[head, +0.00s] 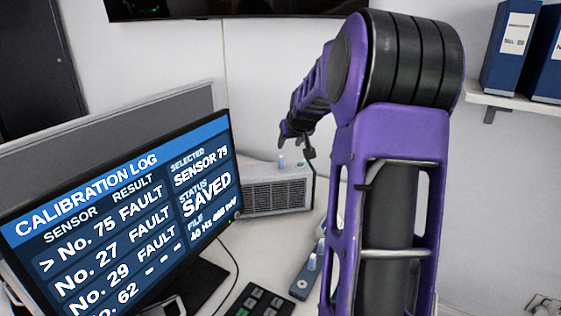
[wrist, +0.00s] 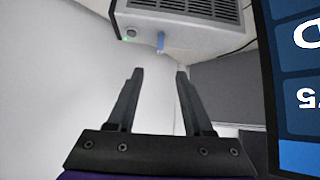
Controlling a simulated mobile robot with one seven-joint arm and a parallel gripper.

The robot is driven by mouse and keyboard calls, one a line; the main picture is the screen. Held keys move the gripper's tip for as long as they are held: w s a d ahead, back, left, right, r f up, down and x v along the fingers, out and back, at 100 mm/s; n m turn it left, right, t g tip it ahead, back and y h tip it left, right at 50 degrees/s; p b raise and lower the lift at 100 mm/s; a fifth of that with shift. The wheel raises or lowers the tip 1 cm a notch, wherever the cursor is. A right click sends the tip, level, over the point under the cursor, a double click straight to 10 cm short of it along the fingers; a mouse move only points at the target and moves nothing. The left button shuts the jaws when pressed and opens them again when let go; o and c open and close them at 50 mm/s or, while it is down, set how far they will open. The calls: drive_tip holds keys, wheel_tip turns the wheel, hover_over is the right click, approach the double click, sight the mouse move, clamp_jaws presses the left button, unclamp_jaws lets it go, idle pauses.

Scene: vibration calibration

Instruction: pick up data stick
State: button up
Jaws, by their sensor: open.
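The data stick (head: 281,161) is a small blue stick standing up from the top of a grey box. In the wrist view, which is upside down, the stick (wrist: 160,42) juts from the edge of the grey box (wrist: 190,35), near a dark knob and a green light. My gripper (head: 297,147) is above the box (head: 275,192) in the head view. In the wrist view my gripper (wrist: 160,75) is open and empty, its two dark fingers pointing at the stick. The stick lies just beyond the fingertips, roughly centred between them, and apart from them.
A monitor (head: 120,215) showing a calibration log stands left of the box; its screen (wrist: 300,90) fills the wrist view's right edge. A keypad (head: 258,302) and a blue-grey device (head: 304,282) lie on the white desk. Blue binders (head: 508,45) stand on a shelf at right.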

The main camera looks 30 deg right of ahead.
sight(282, 158)
drive_tip(key=x, duration=1.2)
drive_tip(key=shift+d+f+b, duration=0.1)
drive_tip(key=shift+d+b, duration=0.2)
drive_tip(key=shift+w+x, duration=0.25)
drive_tip(key=shift+x, duration=2.45)
drive_tip(key=shift+a, duration=0.2)
drive_tip(key=shift+c, duration=0.3)
clamp_jaws()
